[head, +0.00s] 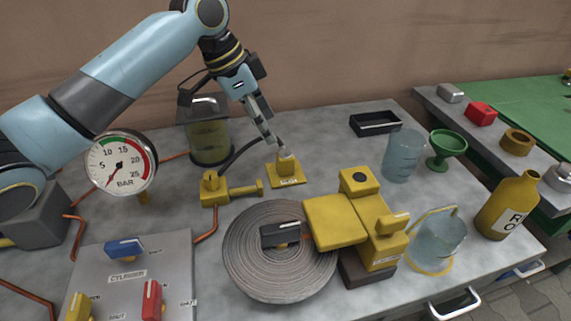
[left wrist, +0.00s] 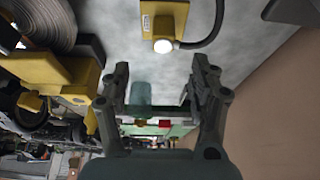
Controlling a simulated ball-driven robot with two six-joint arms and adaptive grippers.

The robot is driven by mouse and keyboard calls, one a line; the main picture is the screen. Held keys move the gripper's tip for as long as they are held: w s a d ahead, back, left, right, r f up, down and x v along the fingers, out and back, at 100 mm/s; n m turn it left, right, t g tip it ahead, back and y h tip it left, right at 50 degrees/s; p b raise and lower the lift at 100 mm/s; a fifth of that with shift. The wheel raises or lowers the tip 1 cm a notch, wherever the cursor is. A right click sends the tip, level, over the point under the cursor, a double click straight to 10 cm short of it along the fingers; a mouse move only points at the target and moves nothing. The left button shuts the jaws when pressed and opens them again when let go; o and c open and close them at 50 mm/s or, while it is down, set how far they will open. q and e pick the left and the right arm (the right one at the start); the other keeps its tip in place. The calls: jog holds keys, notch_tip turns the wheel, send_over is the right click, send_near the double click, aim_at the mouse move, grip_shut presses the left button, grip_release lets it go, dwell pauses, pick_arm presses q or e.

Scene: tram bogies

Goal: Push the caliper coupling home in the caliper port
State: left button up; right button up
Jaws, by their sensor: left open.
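A small yellow block on a labelled yellow plate (head: 287,180) stands on the grey table; its label is too small to read, and I take it for the caliper port. A pale round fitting, seemingly the caliper coupling (head: 286,154), sits at its top. In the left wrist view the fitting (left wrist: 163,46) is at the end of the yellow block (left wrist: 165,16), with a black hose beside it. I cannot tell how deep it sits. My left gripper (head: 271,138) is open, its tips just above the fitting in the head view. In the left wrist view its fingers (left wrist: 160,68) are apart and empty.
A yellow cylinder (head: 215,188) and a fluid reservoir (head: 209,140) are at left. A black tray (head: 374,123), beaker (head: 403,155) and green cup (head: 447,148) are at right.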

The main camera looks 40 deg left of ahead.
aim_at(282, 155)
pick_arm(q)
jog(key=shift+w+a+f, duration=0.25)
jog(key=shift+w+f, duration=0.1)
jog(key=shift+f, duration=0.3)
pick_arm(e)
jog(key=shift+w+a+f, duration=0.25)
jog(key=shift+w+f, duration=0.05)
jog(key=shift+f, duration=0.25)
pick_arm(q)
jog(key=shift+f, duration=0.1)
jog(key=shift+b+x, duration=0.7)
jog(key=shift+x, duration=2.05)
pick_arm(e)
jog(key=shift+f, duration=0.5)
pick_arm(q)
jog(key=b+x, duration=0.1)
jog(key=x, duration=0.4)
jog(key=shift+d+f, duration=0.1)
jog(key=shift+d, duration=0.05)
jog(key=shift+s, duration=0.1)
pick_arm(e)
jog(key=shift+a+f, duration=0.1)
jog(key=shift+f, duration=0.3)
